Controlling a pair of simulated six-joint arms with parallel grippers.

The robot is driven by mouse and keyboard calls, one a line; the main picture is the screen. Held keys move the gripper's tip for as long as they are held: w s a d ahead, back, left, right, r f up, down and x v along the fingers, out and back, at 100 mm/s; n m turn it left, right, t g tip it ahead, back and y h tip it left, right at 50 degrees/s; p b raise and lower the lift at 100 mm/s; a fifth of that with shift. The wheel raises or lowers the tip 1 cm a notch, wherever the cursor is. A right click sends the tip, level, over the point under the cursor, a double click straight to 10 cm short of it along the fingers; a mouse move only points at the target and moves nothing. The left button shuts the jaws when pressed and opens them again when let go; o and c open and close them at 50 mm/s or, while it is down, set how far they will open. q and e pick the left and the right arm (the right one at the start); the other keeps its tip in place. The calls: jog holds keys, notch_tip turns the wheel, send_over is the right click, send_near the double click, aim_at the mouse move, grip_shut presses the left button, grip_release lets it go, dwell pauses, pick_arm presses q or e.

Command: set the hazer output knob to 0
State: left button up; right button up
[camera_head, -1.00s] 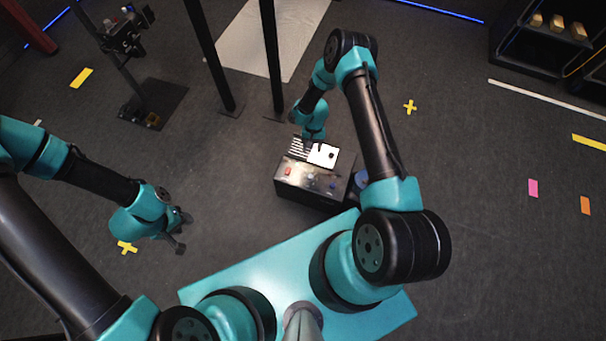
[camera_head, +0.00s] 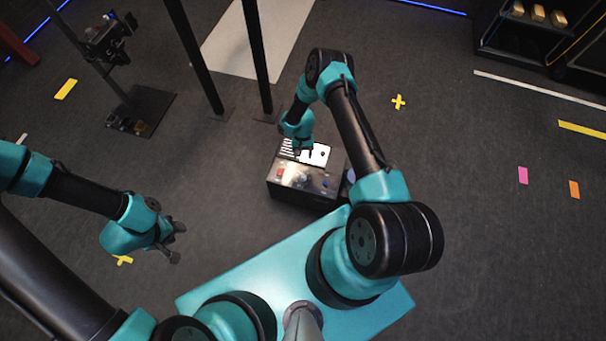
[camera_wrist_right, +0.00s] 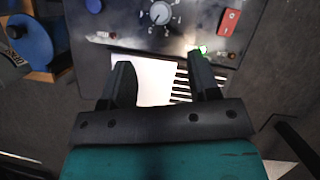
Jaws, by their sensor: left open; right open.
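The black hazer box (camera_head: 290,196) stands in front of my base platform, with a control panel on top. In the right wrist view a round grey knob (camera_wrist_right: 161,13) with a pointer and a dial scale sits on the panel near the top edge. A red switch (camera_wrist_right: 229,22) is to its right and a blue button (camera_wrist_right: 94,6) to its left. My right gripper (camera_wrist_right: 162,82) is open and empty over the panel's white plate (camera_wrist_right: 150,82), apart from the knob. My left gripper (camera_head: 172,241) is open and empty above the floor at left, away from the box.
Black-and-white stripes (camera_wrist_right: 182,88) lie beside the white plate. A small green light (camera_wrist_right: 203,49) shows near the red switch. A blue round object (camera_wrist_right: 30,40) is left of the box. Dark poles (camera_head: 259,60) stand behind the box. Floor around is mostly clear.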

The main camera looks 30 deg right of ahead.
aim_at(303, 175)
jog(key=x, duration=1.2)
jog(key=shift+f, duration=0.25)
jog(key=c, duration=0.9)
